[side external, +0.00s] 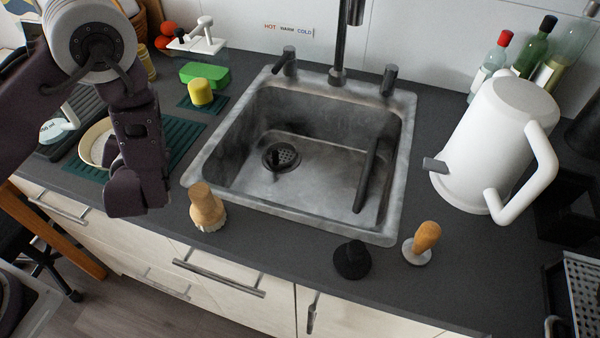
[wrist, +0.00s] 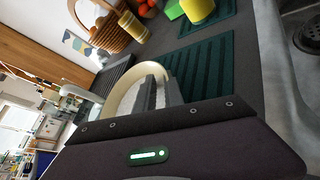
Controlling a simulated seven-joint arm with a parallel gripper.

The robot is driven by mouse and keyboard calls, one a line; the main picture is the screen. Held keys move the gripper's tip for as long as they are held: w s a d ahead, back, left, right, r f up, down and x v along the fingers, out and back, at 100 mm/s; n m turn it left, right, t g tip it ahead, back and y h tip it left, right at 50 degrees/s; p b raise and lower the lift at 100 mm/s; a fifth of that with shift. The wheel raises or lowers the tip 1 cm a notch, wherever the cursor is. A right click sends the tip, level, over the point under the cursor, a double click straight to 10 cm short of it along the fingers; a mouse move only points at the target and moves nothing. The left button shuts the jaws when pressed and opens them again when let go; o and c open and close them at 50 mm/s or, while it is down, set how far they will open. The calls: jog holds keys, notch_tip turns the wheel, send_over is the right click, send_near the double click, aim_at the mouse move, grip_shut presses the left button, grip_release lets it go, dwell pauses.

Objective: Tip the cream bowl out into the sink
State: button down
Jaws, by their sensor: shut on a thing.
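The cream bowl (side external: 92,143) is at the left of the counter, at the teal ribbed mat, partly hidden behind my gripper (side external: 112,155). In the wrist view my gripper (wrist: 158,97) has its grey fingers at the rim of the bowl (wrist: 128,92), shut on it. I cannot tell whether the bowl touches the mat, and its contents are hidden. The grey metal sink (side external: 318,192) lies to the right of my gripper, with a round drain and a dark bar inside. A corner of the sink also shows in the wrist view (wrist: 290,62).
A wooden brush (side external: 206,207) stands at the sink's front left. The faucet (side external: 340,45) rises behind the sink. A large white jug (side external: 490,140) stands right; more brushes stand in front.

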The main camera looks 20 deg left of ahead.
jog(key=shift+r, duration=2.5)
jog(key=w+d, duration=0.6)
jog(key=w, duration=0.1)
jog(key=shift+d, duration=0.3)
jog(key=w+d+r, duration=0.1)
jog(key=w+d, duration=0.3)
jog(key=d, duration=0.8)
jog(key=w+d, duration=0.4)
jog(key=d, duration=0.9)
jog(key=shift+w+r, duration=0.2)
jog(key=shift+r, duration=0.15)
jog(key=shift+d+r, duration=0.1)
jog(key=shift+r, duration=0.05)
